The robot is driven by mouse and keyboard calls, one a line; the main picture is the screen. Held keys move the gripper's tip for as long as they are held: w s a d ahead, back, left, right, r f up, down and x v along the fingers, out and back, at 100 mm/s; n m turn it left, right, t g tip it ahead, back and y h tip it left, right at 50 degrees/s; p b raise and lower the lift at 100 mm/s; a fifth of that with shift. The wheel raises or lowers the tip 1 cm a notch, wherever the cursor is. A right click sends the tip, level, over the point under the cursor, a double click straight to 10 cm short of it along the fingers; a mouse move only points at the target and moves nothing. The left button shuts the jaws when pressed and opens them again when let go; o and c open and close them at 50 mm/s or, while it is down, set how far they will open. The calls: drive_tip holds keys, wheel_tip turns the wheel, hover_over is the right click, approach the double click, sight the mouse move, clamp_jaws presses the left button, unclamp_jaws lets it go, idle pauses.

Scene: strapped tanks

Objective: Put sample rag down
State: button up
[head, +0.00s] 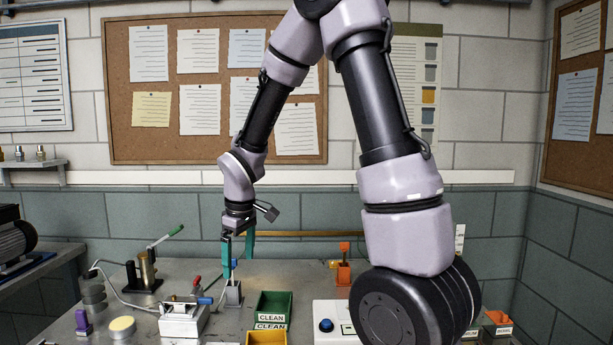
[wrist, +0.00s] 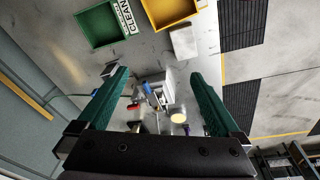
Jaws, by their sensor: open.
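I cannot clearly make out a sample rag in either view. In the wrist view a pale squarish piece (wrist: 184,42) lies on the bench beside the yellow bin; I cannot tell whether it is the rag. My gripper (head: 238,267) has teal fingers and is raised above the bench, over the small grey stand (head: 233,293) in the head view. In the wrist view the fingers (wrist: 158,75) are apart, with nothing held between them. The green bin (head: 274,306), labelled CLEAN, stands to the gripper's right, and the yellow bin (head: 267,338) is in front of it.
A white box (head: 185,320) with a hose, a pale yellow disc (head: 122,325) and a purple piece (head: 82,322) stand on the left of the bench. A white unit with a blue button (head: 326,325) is at right. My arm hides part of the right side.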

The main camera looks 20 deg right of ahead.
drive_tip(key=s+d+r+m+t, duration=0.1)
drive_tip(key=s+d+r+m, duration=0.3)
drive_tip(key=r, duration=0.3)
drive_tip(key=s+d+r+m+t+y, duration=0.1)
drive_tip(key=s+d+r+m+t, duration=0.1)
drive_tip(key=s+d+r+m, duration=0.2)
drive_tip(key=s+d+r+m+t, duration=0.2)
drive_tip(key=s+r+m, duration=0.3)
drive_tip(key=r, duration=0.6)
drive_tip(key=s+d, duration=0.1)
drive_tip(key=s, duration=0.1)
drive_tip(key=shift+s+d+r+y, duration=0.3)
drive_tip(key=shift+s+d+r, duration=0.05)
drive_tip(key=shift+d, duration=0.05)
drive_tip(key=shift+w, duration=0.1)
